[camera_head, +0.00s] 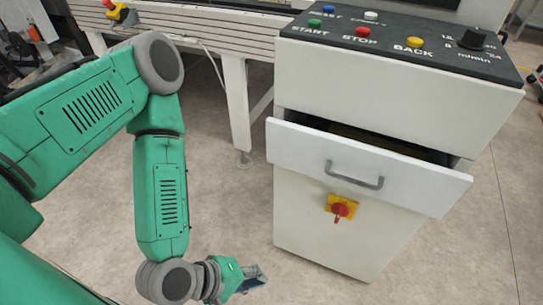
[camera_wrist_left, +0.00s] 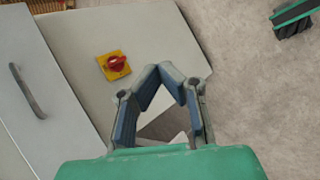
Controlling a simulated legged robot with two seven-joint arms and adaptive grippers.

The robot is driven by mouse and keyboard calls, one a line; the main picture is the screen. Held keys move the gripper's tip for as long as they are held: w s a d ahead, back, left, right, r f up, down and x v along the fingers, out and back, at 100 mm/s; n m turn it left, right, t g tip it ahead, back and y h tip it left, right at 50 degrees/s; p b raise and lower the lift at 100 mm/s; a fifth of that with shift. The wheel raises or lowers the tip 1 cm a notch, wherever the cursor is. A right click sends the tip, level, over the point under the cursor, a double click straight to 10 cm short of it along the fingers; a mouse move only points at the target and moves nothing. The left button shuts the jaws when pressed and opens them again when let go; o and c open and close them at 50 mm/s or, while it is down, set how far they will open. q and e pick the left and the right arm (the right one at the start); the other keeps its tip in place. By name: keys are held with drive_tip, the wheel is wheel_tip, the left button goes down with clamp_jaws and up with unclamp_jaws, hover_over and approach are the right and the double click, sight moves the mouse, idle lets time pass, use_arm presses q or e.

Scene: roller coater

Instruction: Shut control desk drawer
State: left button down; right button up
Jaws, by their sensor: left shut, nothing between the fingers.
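The control desk (camera_head: 400,95) is a white cabinet with a black button panel on top. Its drawer (camera_head: 300,150) stands partly pulled out, with a dark gap above its front. A grey handle (camera_head: 355,177) sits on the drawer front; in the left wrist view the handle (camera_wrist_left: 27,92) is at the left edge. My left gripper (camera_head: 258,279) is low, left of the cabinet and below the drawer. In the left wrist view its fingertips (camera_wrist_left: 172,72) meet, with nothing held, and the drawer lies to their left. My right gripper is not seen.
A red and yellow rotary switch (camera_head: 341,209) is on the cabinet front below the drawer; it also shows in the left wrist view (camera_wrist_left: 115,64). A conveyor frame (camera_head: 237,100) stands behind at the left. The floor (camera_head: 225,205) between my arm and the cabinet is clear.

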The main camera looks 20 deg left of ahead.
use_arm(q)
drive_tip(key=w+r+n+t+b, duration=0.2)
drive_tip(key=w+r+n+t, duration=0.35)
drive_tip(key=n, duration=0.55)
drive_tip(key=n+t+y+b, duration=0.2)
drive_tip(key=n+t+y, duration=0.4)
drive_tip(key=n, duration=0.7)
approach(272, 146)
drive_tip(key=w, duration=0.2)
drive_tip(key=w+b, duration=0.1)
drive_tip(key=w, duration=0.5)
drive_tip(key=shift+d+f, duration=0.15)
drive_tip(key=shift+f, duration=0.15)
drive_tip(key=w+b, duration=0.1)
drive_tip(key=w, duration=0.2)
drive_tip(key=shift+w+f+b, duration=0.15)
drive_tip(key=shift+w+b, duration=0.1)
drive_tip(key=shift+b, duration=0.15)
drive_tip(key=shift+w, duration=0.35)
drive_tip(key=shift+r, duration=0.25)
